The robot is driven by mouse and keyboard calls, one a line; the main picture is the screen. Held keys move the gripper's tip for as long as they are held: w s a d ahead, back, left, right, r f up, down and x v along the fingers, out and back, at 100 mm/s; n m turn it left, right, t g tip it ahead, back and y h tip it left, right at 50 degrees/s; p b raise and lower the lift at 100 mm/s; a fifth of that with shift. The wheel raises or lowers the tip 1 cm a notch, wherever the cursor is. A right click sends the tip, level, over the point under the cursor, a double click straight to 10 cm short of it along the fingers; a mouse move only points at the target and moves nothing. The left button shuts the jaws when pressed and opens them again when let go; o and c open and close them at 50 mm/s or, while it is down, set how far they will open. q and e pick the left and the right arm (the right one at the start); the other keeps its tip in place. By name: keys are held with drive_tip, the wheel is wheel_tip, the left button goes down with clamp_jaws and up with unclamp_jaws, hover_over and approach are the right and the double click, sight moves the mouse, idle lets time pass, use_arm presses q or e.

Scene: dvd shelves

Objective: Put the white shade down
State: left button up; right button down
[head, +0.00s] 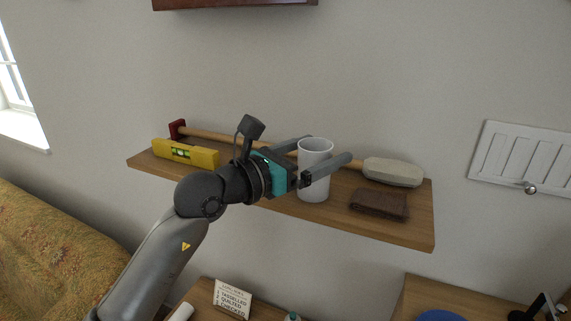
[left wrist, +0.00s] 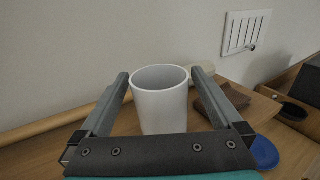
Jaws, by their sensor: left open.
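The white shade (head: 314,180) is a white, open-topped cup-like cylinder standing upright on the wooden wall shelf (head: 270,203). My left gripper (head: 328,151) is open, with one finger on each side of the shade. In the left wrist view the shade (left wrist: 160,102) stands between the two spread fingers (left wrist: 161,85), with a gap visible on both sides near its rim. The gripper's body hides the lower part of the shade in that view. My right gripper is not in view.
On the shelf are a yellow level (head: 185,153), a long-handled mallet with a pale head (head: 392,172) behind the shade, and a folded brown cloth (head: 379,204) to its right. A white vent (head: 522,160) is on the wall. A sign (head: 232,298) stands below.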

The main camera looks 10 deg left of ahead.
use_arm(q)
drive_tip(key=b+v, duration=0.1)
drive_tip(key=v, duration=0.8)
drive_tip(key=shift+b, duration=0.3)
drive_tip(key=shift+s+a, duration=0.3)
